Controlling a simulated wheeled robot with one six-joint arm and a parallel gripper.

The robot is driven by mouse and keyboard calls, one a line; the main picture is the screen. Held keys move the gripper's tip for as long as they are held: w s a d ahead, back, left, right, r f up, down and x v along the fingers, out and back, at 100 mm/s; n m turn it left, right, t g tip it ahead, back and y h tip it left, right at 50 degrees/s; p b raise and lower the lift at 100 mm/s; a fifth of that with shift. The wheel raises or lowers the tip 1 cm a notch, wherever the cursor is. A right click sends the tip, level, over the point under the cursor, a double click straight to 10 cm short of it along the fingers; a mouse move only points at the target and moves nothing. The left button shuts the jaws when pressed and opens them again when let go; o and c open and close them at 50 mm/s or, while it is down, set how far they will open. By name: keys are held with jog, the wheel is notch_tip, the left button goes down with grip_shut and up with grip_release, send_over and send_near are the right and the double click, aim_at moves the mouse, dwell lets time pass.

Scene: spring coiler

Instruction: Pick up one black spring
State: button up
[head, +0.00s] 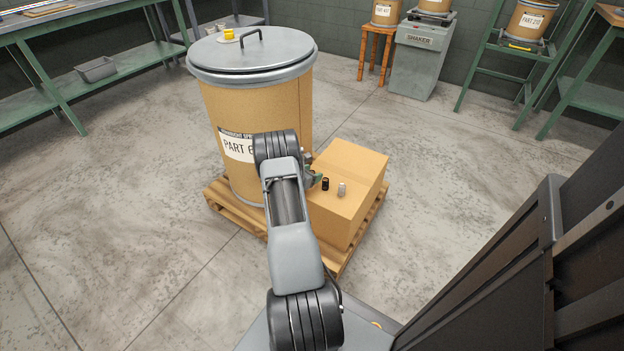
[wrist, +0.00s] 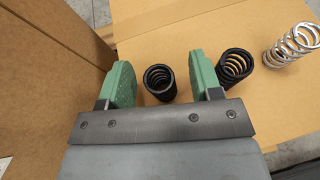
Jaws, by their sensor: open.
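My gripper (wrist: 160,62) is open, with two green fingers pointing at the top of a cardboard box. One black spring (wrist: 160,84) stands between the fingers in the wrist view, apart from both as far as I can see. A second black spring (wrist: 237,63) is just beyond the right finger, partly hidden by it. In the head view one black spring (head: 325,184) shows right of my gripper (head: 313,176); the other is hidden behind my arm and gripper.
A silver spring (wrist: 292,45) stands to the right on the same cardboard box (head: 345,165). A large lidded drum (head: 290,105) rises close to the gripper's left. Box and drum share a wooden pallet (head: 337,262). Open floor lies to the right.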

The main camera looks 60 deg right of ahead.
jog(key=shift+c, duration=0.2)
jog(key=c, duration=1)
jog(key=shift+o, duration=0.2)
